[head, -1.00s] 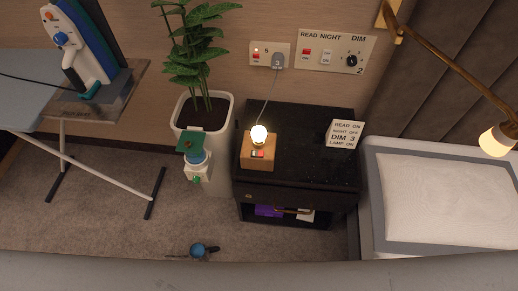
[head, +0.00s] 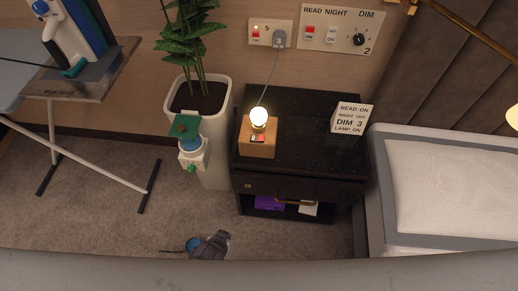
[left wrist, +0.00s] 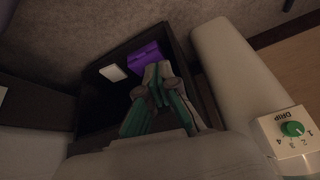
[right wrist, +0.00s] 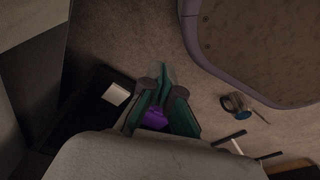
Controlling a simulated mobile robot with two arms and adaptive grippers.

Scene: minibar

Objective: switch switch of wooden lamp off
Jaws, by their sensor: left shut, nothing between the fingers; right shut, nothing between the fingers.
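The wooden lamp (head: 257,150) is a small wood block with a lit round bulb (head: 259,117). It stands at the left front of the black nightstand (head: 300,152). Its small switch (head: 258,138), partly red, is on the block just below the bulb. My left gripper (left wrist: 157,72) is shut and empty in the left wrist view. My right gripper (right wrist: 160,72) is shut and empty in the right wrist view. Neither wrist view shows the lamp.
A white planter (head: 216,135) with a drip device (head: 191,150) stands left of the nightstand. A sign block (head: 351,118) stands at the nightstand's right. A wall panel (head: 336,32) and socket (head: 270,34) are behind.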

